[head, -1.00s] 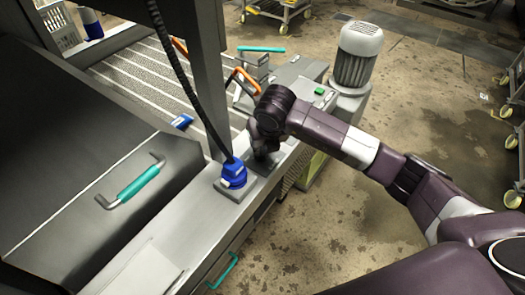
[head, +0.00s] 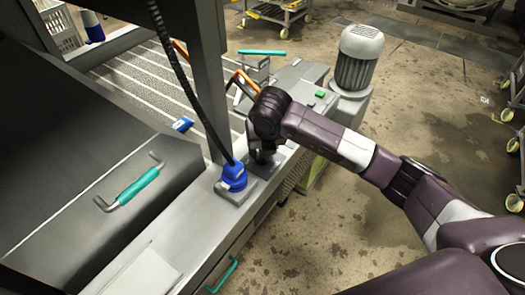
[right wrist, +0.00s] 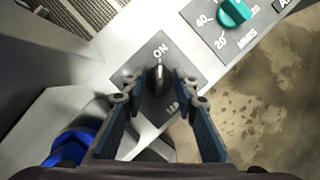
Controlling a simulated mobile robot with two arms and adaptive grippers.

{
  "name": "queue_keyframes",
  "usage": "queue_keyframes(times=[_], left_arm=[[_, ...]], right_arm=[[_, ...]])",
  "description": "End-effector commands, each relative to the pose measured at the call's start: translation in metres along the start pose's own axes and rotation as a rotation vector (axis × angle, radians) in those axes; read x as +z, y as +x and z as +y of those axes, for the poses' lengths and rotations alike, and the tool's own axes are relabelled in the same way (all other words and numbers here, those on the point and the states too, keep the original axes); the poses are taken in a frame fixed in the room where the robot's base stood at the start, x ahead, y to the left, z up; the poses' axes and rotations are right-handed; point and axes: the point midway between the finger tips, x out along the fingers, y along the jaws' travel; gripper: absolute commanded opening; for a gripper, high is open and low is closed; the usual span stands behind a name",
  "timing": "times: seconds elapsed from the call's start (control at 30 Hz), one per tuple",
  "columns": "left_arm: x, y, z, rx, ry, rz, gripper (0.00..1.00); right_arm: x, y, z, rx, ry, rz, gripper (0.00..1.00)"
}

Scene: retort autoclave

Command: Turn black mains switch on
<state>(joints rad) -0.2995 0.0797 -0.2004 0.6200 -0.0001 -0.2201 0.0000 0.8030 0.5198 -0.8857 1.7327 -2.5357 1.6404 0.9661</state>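The black mains switch (right wrist: 159,81) is a rotary knob on a grey plate (right wrist: 131,73) in the right wrist view. An "ON" label is above it and another label, hard to read, is below. The knob stands roughly upright in the picture, with a pale mark toward "ON". My right gripper (right wrist: 156,92) is open, one finger on each side of the knob, with visible gaps. In the head view my right gripper (head: 263,156) points down at the machine's front ledge, and the switch is mostly hidden beneath it. My left gripper is not in view.
A blue plug (head: 233,177) with a black cable stands beside the switch plate. A teal dial (right wrist: 234,13) sits on the panel nearby. A steel post (head: 205,70), an orange handle (head: 243,82) and a grey motor (head: 357,58) are close. The floor at right is largely clear.

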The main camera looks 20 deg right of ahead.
Motion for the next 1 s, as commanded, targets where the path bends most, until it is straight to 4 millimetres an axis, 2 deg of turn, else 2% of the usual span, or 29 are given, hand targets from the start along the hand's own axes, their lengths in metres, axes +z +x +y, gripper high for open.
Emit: queue_keyframes(times=[0.23,0.37,0.8,1.0], left_arm=[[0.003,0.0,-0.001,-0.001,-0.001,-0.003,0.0],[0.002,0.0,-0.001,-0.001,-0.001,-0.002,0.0],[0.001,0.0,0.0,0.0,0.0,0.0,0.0],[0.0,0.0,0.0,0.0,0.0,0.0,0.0]], right_arm=[[-0.001,0.0,0.0,0.0,-0.002,0.001,0.28],[0.0,-0.01,0.001,0.002,-0.002,-0.001,0.28],[0.001,-0.097,0.0,0.002,-0.003,-0.003,0.28],[0.0,-0.117,0.0,0.0,-0.002,-0.001,0.28]])
